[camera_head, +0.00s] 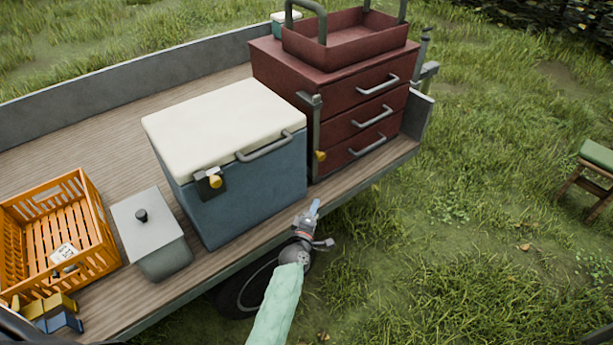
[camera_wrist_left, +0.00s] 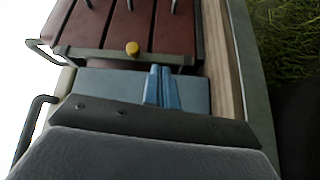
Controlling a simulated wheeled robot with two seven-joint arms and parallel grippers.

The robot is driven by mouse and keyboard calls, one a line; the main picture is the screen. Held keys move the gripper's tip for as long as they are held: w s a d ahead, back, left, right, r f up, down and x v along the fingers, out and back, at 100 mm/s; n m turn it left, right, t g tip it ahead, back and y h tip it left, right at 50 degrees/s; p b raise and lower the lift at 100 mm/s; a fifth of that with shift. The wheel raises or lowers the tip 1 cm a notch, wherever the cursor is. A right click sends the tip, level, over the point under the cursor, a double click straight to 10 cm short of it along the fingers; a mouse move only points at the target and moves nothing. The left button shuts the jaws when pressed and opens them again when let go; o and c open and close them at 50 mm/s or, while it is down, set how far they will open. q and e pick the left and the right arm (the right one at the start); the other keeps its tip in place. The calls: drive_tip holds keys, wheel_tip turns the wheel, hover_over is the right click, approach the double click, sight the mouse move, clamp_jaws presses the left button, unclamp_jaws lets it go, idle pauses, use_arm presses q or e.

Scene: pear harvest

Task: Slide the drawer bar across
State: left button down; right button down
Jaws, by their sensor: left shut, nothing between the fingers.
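The dark red drawer chest (camera_head: 355,110) stands on the truck bed with three grey-handled drawers. The grey drawer bar (camera_head: 316,120) stands upright at the chest's left front edge, with a yellow knob (camera_head: 320,156) low on it. In the left wrist view the bar (camera_wrist_left: 90,53) lies along the chest's edge, and the yellow knob (camera_wrist_left: 132,48) shows beyond my fingertips. My left gripper (camera_head: 315,207) is shut and empty, below the knob and just outside the truck bed's edge. It is apart from the bar. Its blue fingers (camera_wrist_left: 161,88) are together in the wrist view. My right gripper is not in view.
A blue cooler (camera_head: 245,185) with a white lid and yellow-knobbed latch stands left of the chest. A lidded grey box (camera_head: 150,225) and an orange crate (camera_head: 98,222) are farther left. A red tray (camera_head: 345,42) sits on the chest. Grass right of the truck is open, with a stool (camera_head: 598,160) far right.

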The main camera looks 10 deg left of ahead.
use_arm(q)
drive_tip(key=a+r+n+y, duration=0.1)
drive_tip(key=n, duration=0.1)
drive_tip(key=a+r+n+t+y, duration=0.1)
drive_tip(key=n, duration=0.1)
drive_tip(key=a+r+n+y, duration=0.1)
drive_tip(key=a+n+y, duration=0.1)
drive_tip(key=shift+s+t, duration=0.3)
drive_tip(key=shift+s, duration=0.05)
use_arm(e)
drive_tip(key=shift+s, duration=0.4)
use_arm(q)
drive_tip(key=shift+d+f, duration=0.1)
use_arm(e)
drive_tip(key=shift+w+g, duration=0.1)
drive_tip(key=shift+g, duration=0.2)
use_arm(q)
drive_tip(key=shift+w, duration=0.1)
